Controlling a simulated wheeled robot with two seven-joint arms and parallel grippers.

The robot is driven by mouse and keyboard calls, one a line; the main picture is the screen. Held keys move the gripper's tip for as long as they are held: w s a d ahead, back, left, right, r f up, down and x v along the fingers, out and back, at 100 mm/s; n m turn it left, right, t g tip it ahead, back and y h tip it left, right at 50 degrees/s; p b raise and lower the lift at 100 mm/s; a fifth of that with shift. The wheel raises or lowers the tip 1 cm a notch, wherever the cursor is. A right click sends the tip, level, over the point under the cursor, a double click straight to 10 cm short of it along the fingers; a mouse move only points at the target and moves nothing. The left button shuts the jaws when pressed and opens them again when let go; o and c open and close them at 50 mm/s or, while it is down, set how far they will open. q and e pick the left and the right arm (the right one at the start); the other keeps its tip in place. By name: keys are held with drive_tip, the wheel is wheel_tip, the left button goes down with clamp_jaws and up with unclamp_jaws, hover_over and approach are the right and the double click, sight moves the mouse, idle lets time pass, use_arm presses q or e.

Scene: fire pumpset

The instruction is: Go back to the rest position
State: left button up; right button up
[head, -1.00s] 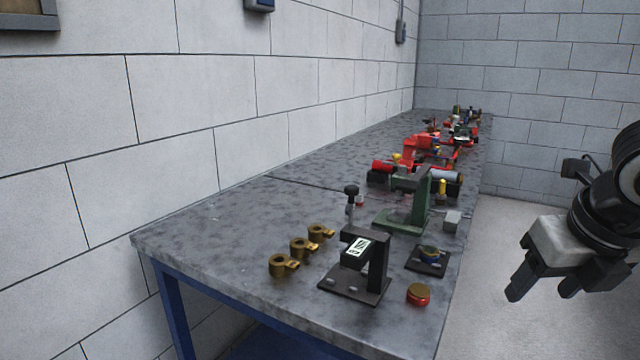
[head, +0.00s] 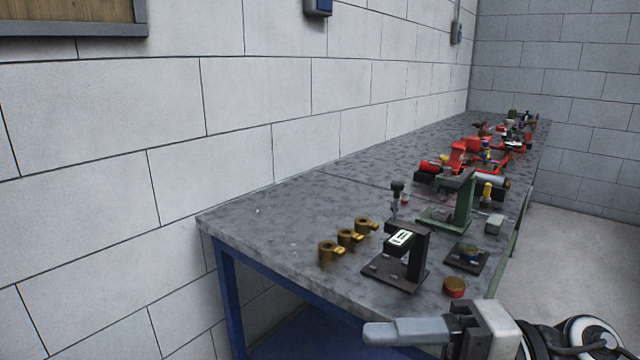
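My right gripper (head: 385,332) is at the lower right, on an arm coming in from the right. It points left, in front of the workbench's near end. One pale finger shows clearly; the other is hidden or out of frame, so its opening cannot be told. No object shows at the visible fingertip. My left gripper is not in view.
A long grey workbench (head: 275,215) runs along the wall. Brass fittings (head: 331,250), a black stand (head: 412,262), a red-and-brass cap (head: 454,287) and a green stand (head: 462,203) are on it. Floor is clear at right.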

drive_tip(key=w+d+f+m+t+h+p, duration=0.1)
drive_tip(key=w+d+f+m+t+h, duration=0.2)
drive_tip(key=m+t, duration=0.7)
drive_tip(key=w+d+f+m+t+h, duration=0.3)
drive_tip(key=m+t, duration=0.4)
drive_tip(key=m, duration=0.6)
drive_tip(key=s+f+m+g+h, duration=0.3)
drive_tip(key=s+f+m+h, duration=0.1)
drive_tip(key=f, duration=0.7)
drive_tip(key=s+f+m+g+h, duration=0.4)
drive_tip(key=s+f+m, duration=0.1)
drive_tip(key=f, duration=0.6)
drive_tip(key=shift+s+d+m+p, duration=0.15)
drive_tip(key=shift+s+m+p, duration=0.1)
drive_tip(key=shift+m+p, duration=0.2)
